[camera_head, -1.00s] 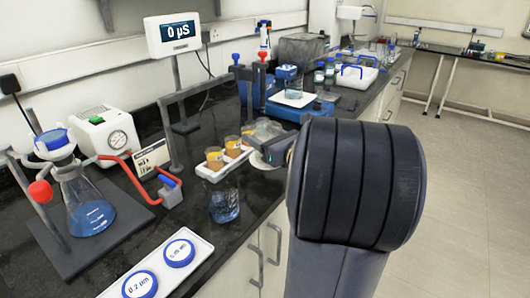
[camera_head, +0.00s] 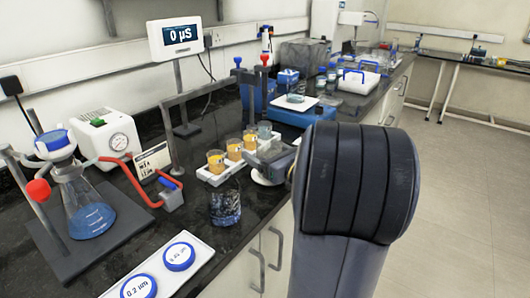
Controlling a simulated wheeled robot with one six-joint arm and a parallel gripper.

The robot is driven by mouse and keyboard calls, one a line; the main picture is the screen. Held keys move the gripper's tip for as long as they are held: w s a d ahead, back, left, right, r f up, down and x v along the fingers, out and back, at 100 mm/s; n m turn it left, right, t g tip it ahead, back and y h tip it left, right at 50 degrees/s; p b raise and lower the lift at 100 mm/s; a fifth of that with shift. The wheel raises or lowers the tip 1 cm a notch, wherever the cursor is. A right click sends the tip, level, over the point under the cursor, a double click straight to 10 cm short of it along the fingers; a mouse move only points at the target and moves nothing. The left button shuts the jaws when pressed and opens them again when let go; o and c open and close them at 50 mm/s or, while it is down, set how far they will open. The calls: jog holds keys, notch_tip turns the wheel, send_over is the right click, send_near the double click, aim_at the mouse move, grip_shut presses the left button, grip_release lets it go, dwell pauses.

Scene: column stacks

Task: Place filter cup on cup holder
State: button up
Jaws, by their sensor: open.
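A white cup holder (camera_head: 216,178) stands on the black bench, left of my gripper. Several cups stand in a row on it: orange ones at the front (camera_head: 215,163), middle (camera_head: 234,151) and back (camera_head: 249,141), and a clear greyish cup (camera_head: 264,129) at the far end. I cannot tell for sure which is the filter cup. My gripper (camera_head: 268,163) is open, just right of the row and apart from the front cups. My arm hides part of the bench behind it, and the fingertips are hard to make out.
A glass beaker (camera_head: 225,208) with blue liquid stands in front of the holder. A white tray with blue-rimmed filter discs (camera_head: 178,256) lies at the front. A blue-liquid flask (camera_head: 88,212) and a pump (camera_head: 105,135) are left. A grey post frame (camera_head: 172,140) stands behind.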

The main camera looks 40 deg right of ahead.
jog(key=shift+r, duration=0.2)
jog(key=s+d, duration=0.1)
jog(key=s, duration=1.1)
jog(key=shift+p, duration=0.4)
